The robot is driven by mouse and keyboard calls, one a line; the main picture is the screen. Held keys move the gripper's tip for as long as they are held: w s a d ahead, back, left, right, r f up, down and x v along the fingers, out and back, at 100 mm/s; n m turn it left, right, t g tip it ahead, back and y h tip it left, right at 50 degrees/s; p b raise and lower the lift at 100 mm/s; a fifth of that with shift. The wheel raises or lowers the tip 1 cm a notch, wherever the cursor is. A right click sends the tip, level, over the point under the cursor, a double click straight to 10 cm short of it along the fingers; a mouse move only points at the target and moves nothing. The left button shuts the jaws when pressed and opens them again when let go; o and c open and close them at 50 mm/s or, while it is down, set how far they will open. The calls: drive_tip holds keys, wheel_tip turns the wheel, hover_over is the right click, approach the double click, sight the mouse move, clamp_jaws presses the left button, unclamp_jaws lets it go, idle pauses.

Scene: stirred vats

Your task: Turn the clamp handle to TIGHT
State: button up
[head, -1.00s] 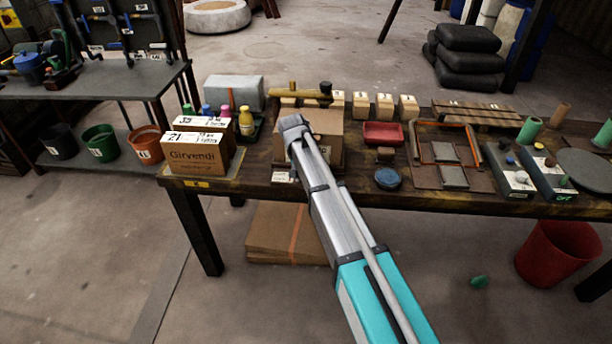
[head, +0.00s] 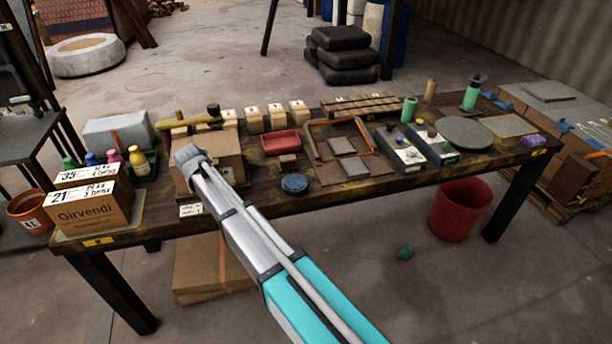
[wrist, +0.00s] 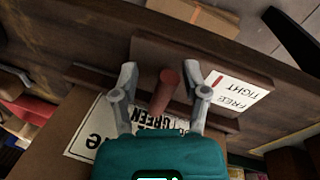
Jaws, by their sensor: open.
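A reddish-brown clamp handle (wrist: 164,93) shows in the wrist view as a short round bar beside a brown wooden ledge. A white label (wrist: 236,93), upside down in that view, reads FREE and TIGHT and bears a red mark. My gripper (wrist: 161,72) is open, with one finger on each side of the handle; I cannot tell whether either touches it. In the head view my gripper (head: 188,158) is at the front of a brown box (head: 222,146) on the bench, and the handle is hidden there. I cannot tell which word the handle points to.
A stack of printed cartons (head: 90,208) stands left of my arm. A yellow hammer-like bar (head: 183,120) lies behind the box. A blue round lid (head: 294,183) and a red tray (head: 281,142) are to the right. A red bucket (head: 458,208) stands below the bench.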

drive_tip(key=n, duration=0.3)
drive_tip(key=shift+w+d+n+t, duration=0.2)
drive_tip(key=shift+d+n+t, duration=0.1)
drive_tip(key=shift+n, duration=0.1)
drive_tip(key=n, duration=0.2)
drive_tip(key=n+y, duration=0.1)
drive_tip(key=shift+w+d+n, duration=0.1)
drive_tip(key=shift+w+n, duration=0.15)
drive_tip(key=shift+n, duration=0.15)
drive_tip(key=n, duration=0.3)
drive_tip(key=shift+w+y, duration=0.25)
drive_tip(key=shift+y, duration=0.05)
drive_tip(key=n, duration=0.3)
drive_tip(key=shift+w+n+y, duration=0.3)
wheel_tip(320, 180, up, 14)
drive_tip(key=s+p, duration=0.3)
drive_tip(key=p, duration=1.1)
drive_tip(key=s+d+m, duration=0.2)
drive_tip(key=d+m, duration=0.4)
drive_tip(key=d, duration=0.7)
drive_tip(key=s+d+m+p, duration=0.1)
drive_tip(key=d+m, duration=0.4)
drive_tip(key=d, duration=0.9)
drive_tip(key=shift+s+r+m+g, duration=0.35)
drive_tip(key=shift+s+m+g, duration=0.05)
drive_tip(key=shift+s, duration=0.45)
